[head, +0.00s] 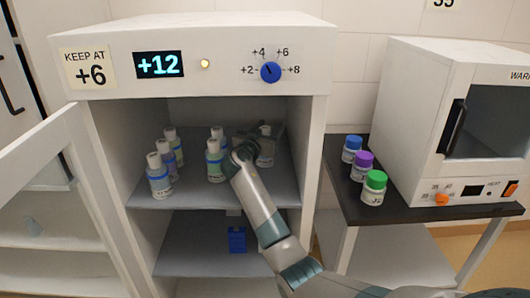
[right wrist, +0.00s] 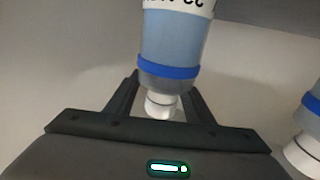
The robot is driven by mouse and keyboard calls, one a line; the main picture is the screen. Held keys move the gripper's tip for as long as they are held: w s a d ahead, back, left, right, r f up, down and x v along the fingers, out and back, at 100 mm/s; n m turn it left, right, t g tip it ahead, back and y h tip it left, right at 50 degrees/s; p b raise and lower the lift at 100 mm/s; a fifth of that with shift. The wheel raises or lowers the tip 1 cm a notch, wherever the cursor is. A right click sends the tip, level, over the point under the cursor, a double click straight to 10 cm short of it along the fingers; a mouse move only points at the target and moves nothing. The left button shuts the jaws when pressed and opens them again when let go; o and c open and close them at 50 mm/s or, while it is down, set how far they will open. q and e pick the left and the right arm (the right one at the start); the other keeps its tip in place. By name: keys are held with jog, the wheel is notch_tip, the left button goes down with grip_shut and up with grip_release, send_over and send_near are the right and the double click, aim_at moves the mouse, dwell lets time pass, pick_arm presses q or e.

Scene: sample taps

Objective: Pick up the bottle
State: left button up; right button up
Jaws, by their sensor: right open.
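Several clear bottles with white caps, labels and blue bands stand on the upper shelf (head: 240,192) of the open cabinet. One bottle (head: 266,156) stands at the right of the group, partly hidden by my right gripper (head: 255,140). In the right wrist view a bottle (right wrist: 170,40) with blue contents, a blue band and a white cap appears upside down. Its cap end lies between the two spread fingers of my right gripper (right wrist: 160,100). The gripper is open; finger contact with the bottle cannot be told. My left gripper is out of view.
Another bottle (right wrist: 305,145) is close on the right in the wrist view. More bottles (head: 159,175) stand left on the shelf. A blue item (head: 237,240) is on the lower shelf. Blue, purple and green-capped jars (head: 374,188) stand by the warmer (head: 455,120). The cabinet door (head: 50,150) hangs open left.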

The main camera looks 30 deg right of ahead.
dwell(0.4)
grip_shut()
